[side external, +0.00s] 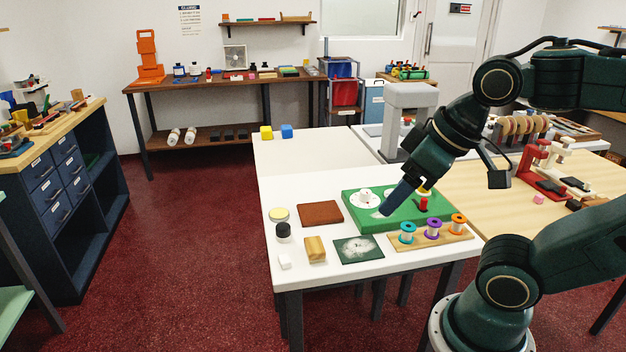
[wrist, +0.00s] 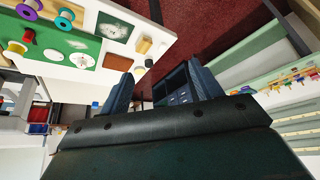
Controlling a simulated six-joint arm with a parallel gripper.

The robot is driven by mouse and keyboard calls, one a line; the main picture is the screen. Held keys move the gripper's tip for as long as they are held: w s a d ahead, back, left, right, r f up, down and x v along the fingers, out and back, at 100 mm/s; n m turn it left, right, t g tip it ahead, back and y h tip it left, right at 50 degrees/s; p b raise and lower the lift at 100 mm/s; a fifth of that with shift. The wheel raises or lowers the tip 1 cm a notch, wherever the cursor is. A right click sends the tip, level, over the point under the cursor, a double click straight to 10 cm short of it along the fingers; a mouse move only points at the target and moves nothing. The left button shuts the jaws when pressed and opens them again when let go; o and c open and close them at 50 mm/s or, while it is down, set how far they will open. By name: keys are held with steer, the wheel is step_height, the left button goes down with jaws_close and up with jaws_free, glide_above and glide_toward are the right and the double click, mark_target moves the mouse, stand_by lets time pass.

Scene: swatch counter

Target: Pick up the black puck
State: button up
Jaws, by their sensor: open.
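The black puck (side external: 283,233) is a short dark cylinder with a paler top. It stands upright near the left edge of the white table (side external: 345,282) in the side view. In the wrist view the puck (wrist: 149,63) is a small dark shape beyond the fingers, close to the table edge. My gripper (side external: 386,210) hangs tilted over the green board, well to the right of the puck and apart from it. In the wrist view my gripper (wrist: 162,84) has its two blue fingers spread wide with nothing between them.
A yellow-topped disc (side external: 279,214), a brown square (side external: 320,213), a wooden block (side external: 315,249) and a white cube (side external: 285,262) lie around the puck. The green board (side external: 357,219) carries a white knob and a red piece. Spools stand on a wooden strip (side external: 440,242) at the right.

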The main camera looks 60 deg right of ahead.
steer(key=m+g+y, duration=0.3)
steer(key=m+y, duration=0.1)
steer(key=m, duration=2.1)
glide_above(285, 225)
steer(key=s+d, duration=0.3)
steer(key=d, duration=0.1)
step_height(285, 225, down, 14)
steer(key=r, duration=0.1)
steer(key=shift+d+f, duration=0.2)
steer(key=shift+f, duration=0.05)
steer(key=shift+x, duration=4.3)
